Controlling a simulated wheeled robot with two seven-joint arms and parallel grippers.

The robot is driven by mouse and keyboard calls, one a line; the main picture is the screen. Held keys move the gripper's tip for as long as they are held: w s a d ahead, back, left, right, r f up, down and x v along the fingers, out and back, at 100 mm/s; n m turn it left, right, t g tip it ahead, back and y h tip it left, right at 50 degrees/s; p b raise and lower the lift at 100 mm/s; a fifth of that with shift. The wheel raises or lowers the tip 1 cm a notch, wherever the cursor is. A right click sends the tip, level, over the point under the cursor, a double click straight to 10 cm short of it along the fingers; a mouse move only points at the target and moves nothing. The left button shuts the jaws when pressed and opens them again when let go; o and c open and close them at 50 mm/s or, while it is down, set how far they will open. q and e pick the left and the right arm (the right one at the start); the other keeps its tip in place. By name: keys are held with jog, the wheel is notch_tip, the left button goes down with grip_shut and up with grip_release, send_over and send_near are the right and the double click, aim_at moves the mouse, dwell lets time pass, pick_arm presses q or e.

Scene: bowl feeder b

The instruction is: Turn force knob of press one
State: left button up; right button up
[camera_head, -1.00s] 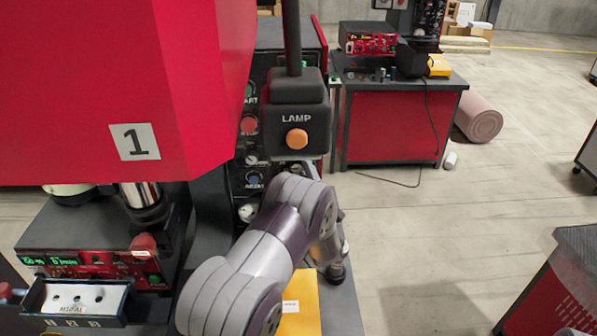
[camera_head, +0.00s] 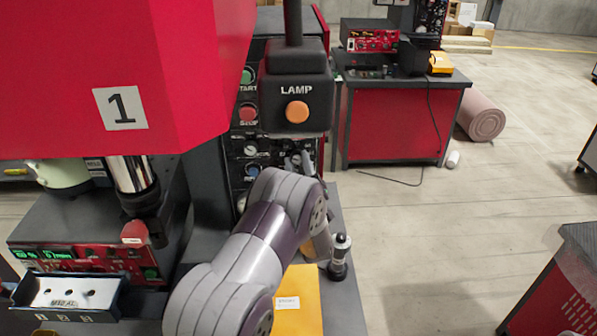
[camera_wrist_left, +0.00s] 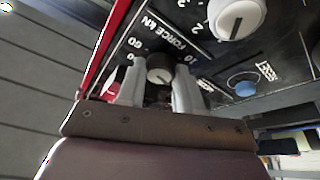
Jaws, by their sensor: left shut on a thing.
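Press one (camera_head: 190,60) is a large red machine with a white "1" plate, filling the upper left of the head view. Its black control panel (camera_head: 246,140) stands upright behind the lamp box. The force knob (camera_wrist_left: 159,68), small and dark with a pale mark, sits beside the "FORCE kN" lettering in the left wrist view. My left gripper (camera_wrist_left: 160,82) has one grey finger on each side of this knob and is shut on it. In the head view my arm largely hides the gripper and this knob. My right gripper is out of view.
The lamp box (camera_head: 296,92) with an orange button hangs close above my left arm. A larger white knob (camera_wrist_left: 237,17) and a blue reset button (camera_wrist_left: 243,86) are near the fingers. A yellow folder (camera_head: 298,302) and a dark-and-silver device (camera_head: 339,256) are below. Open floor lies right.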

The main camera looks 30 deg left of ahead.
pick_arm(q)
jog(key=m+b, duration=0.1)
jog(key=m, duration=0.1)
jog(key=f+m+t+h+b, duration=0.1)
jog(key=m, duration=0.1)
jog(key=shift+s+t+h, duration=0.15)
jog(key=shift+t+h, duration=0.15)
jog(key=shift+m+t+h+b, duration=0.4)
jog(key=shift+m+h+b, duration=0.25)
jog(key=shift+m, duration=1.25)
jog(key=o, duration=0.9)
jog(key=shift+r, duration=0.1)
jog(key=shift+o, duration=0.7)
jog(key=shift+r, duration=0.2)
jog(key=b+v, duration=0.4)
jog(key=v, duration=0.8)
jog(key=shift+s+f, duration=0.2)
jog(key=shift+s, duration=0.15)
